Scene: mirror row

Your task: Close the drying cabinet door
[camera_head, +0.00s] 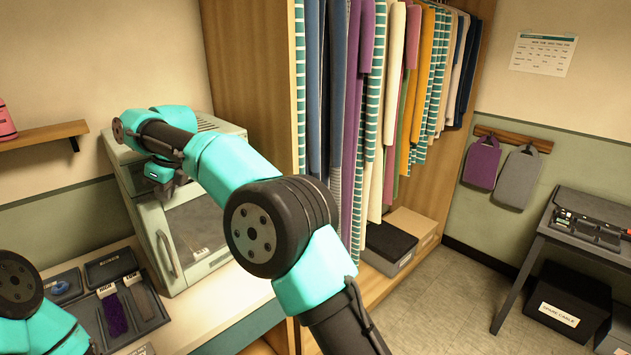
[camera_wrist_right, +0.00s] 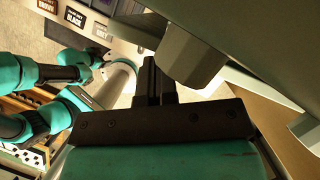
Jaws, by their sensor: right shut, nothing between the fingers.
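The drying cabinet (camera_head: 126,172) is a pale green box on the counter at the left in the head view. Its door (camera_head: 204,262) has a window and a long upright handle (camera_head: 168,254) near its left edge. I cannot tell how far the door stands from its frame. My right gripper (camera_head: 166,188) is shut and empty, by the top of the door, partly hidden by its own wrist. In the right wrist view its fingers (camera_wrist_right: 152,82) are together beside a grey block on a pale green panel (camera_wrist_right: 270,35). Contact is unclear. My left gripper is out of view.
A tall wooden wardrobe (camera_head: 245,60) with hanging clothes stands at the right. A wall shelf (camera_head: 45,137) is at the left. A dark desk (camera_head: 545,225) stands far right.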

